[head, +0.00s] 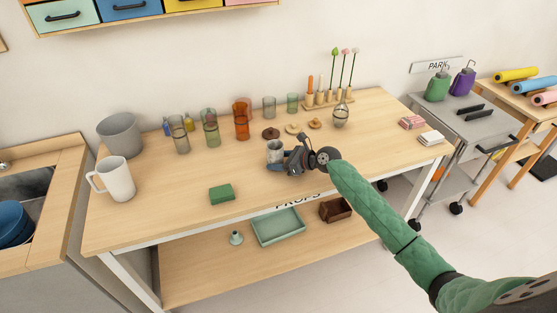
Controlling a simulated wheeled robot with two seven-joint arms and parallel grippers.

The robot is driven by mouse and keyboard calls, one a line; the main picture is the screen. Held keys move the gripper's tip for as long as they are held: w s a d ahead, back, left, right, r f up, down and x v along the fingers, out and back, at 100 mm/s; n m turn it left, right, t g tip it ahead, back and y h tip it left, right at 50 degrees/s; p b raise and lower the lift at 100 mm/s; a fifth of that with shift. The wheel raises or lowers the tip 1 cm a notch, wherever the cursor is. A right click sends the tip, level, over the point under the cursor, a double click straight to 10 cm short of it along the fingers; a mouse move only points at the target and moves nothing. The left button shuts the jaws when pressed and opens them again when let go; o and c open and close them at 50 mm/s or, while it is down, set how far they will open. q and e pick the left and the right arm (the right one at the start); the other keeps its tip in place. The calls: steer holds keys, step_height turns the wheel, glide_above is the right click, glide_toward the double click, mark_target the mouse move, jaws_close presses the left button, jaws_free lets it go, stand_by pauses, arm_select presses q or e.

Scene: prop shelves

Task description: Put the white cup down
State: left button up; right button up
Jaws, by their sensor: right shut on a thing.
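My right gripper (281,166) comes in from the right over the front middle of the wooden table (160,218). It is shut on a small pale cup (275,150), whitish grey, which looks upright. This is the white cup as far as I can tell; the dark fingers cover its lower part. I cannot tell whether its base touches the tabletop. A larger white mug (117,179) with a handle stands apart at the table's left end. My left gripper is not in view.
A green block (221,193) lies left of the gripper. Behind stand an orange glass (241,122), several other glasses, a brown lid (271,133) and a wooden rack (320,103). A grey bucket (120,134) is back left. Bare tabletop lies around the green block and right of the gripper.

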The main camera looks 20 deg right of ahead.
steer(key=o, duration=1.1)
steer(key=shift+f, duration=0.1)
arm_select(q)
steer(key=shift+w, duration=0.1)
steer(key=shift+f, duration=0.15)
arm_select(e)
steer(key=b+v, duration=0.2)
steer(key=v, duration=0.8)
steer(key=shift+s+d+b, duration=0.2)
steer(key=shift+d+b, duration=0.05)
steer(key=shift+b, duration=0.1)
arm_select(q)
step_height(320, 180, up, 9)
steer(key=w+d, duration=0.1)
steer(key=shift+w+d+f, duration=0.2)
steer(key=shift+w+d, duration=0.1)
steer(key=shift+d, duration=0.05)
arm_select(e)
steer(key=shift+s+d+r, duration=0.45)
steer(key=shift+r, duration=0.05)
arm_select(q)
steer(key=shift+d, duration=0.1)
